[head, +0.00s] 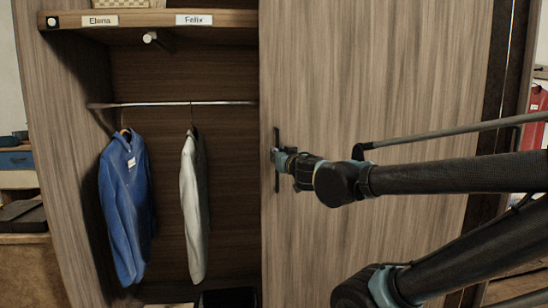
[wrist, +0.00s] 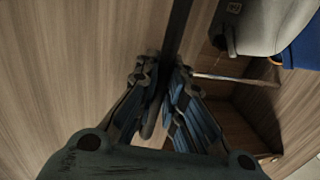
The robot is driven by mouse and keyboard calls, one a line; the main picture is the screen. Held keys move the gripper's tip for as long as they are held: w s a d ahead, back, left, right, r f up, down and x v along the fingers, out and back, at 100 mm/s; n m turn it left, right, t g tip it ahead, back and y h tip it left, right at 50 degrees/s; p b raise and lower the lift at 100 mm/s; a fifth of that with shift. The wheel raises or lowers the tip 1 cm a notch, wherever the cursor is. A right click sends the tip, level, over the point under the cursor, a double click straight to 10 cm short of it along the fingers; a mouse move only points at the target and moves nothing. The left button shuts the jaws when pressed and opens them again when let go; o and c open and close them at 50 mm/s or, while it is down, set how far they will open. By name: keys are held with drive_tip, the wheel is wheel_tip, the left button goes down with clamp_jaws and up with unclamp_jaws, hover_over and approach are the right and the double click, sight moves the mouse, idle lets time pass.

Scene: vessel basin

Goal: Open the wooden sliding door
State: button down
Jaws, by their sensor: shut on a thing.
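The wooden sliding door (head: 385,85) is a tall grey-brown panel over the right part of the wardrobe. The left part of the wardrobe is uncovered. A dark upright handle (head: 277,183) is on the door near its left edge. My gripper (head: 279,157) reaches in from the right and is shut on the handle at about its middle. In the wrist view, my gripper's fingers (wrist: 161,78) stand on both sides of a dark bar, with the door (wrist: 70,55) to the left. The fingers hide part of the handle.
Inside the uncovered part, a blue jacket (head: 126,205) and a pale garment (head: 190,207) hang from a metal rail (head: 170,104). Above is a shelf (head: 150,19) with labels "Elena" and "Felix". A red thing (head: 537,108) shows beyond the wardrobe's right side.

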drive_tip(key=shift+s+d+f, duration=0.1)
drive_tip(key=shift+f, duration=0.05)
drive_tip(key=c, duration=1.7)
unclamp_jaws()
drive_tip(key=shift+s+d, duration=0.1)
drive_tip(key=shift+s, duration=0.05)
drive_tip(key=shift+o, duration=0.2)
approach(274, 124)
drive_tip(key=x, duration=0.5)
drive_tip(key=shift+w, duration=0.2)
